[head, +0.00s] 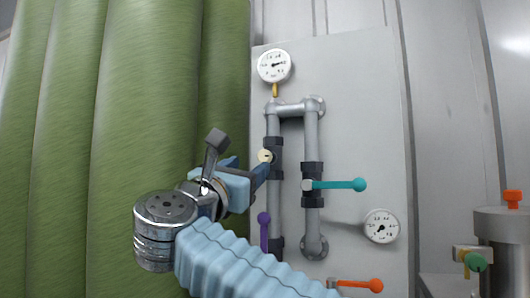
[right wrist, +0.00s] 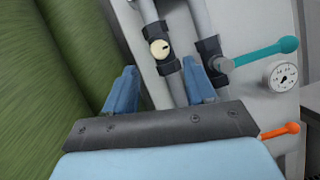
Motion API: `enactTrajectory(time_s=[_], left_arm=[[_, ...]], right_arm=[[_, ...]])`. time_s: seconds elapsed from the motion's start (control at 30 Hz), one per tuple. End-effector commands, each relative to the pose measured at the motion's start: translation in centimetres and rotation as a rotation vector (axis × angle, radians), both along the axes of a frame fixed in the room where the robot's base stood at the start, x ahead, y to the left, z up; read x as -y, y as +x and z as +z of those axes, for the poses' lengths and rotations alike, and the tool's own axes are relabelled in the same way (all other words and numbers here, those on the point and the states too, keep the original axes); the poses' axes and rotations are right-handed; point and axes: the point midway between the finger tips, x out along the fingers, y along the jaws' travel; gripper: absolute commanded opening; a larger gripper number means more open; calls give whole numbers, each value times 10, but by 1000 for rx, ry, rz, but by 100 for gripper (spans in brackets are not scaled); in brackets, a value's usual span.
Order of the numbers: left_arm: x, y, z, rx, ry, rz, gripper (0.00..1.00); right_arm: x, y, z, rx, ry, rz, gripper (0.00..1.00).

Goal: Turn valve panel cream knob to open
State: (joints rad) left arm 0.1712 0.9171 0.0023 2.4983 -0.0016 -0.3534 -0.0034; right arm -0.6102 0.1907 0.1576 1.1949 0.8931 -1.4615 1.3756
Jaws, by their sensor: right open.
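The cream knob (head: 265,156) is a small round knob with a dark mark, on a black valve body on the left pipe of the grey valve panel (head: 365,110). It also shows in the right wrist view (right wrist: 159,49), beyond and between the two blue fingers. My right gripper (head: 262,172) is close to the knob in the head view, its fingers partly overlapping the valve body. In the right wrist view my right gripper (right wrist: 163,85) is open with nothing between the fingers. I cannot tell whether a finger touches the valve. My left gripper is not in view.
A teal lever (head: 340,185) sticks out right of the knob. A purple lever (head: 263,230) hangs below it and an orange lever (head: 360,285) lies lower right. Gauges sit above (head: 274,66) and at right (head: 381,226).

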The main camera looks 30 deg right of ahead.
Motion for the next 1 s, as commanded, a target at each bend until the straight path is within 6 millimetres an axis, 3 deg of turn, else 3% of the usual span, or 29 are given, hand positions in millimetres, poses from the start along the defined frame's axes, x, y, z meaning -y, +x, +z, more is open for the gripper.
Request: enactTrajectory(time_s=[0.2, 0.4, 0.8, 1.0], left_arm=[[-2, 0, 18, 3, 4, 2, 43], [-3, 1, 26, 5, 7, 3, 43], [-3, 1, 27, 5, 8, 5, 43], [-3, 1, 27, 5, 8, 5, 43]], right_arm=[[38, 27, 23, 0, 0, -3, 55], [60, 44, 32, -1, -1, -2, 55], [67, 49, 34, 0, -2, 0, 55], [67, 49, 34, 0, -2, 0, 26]])
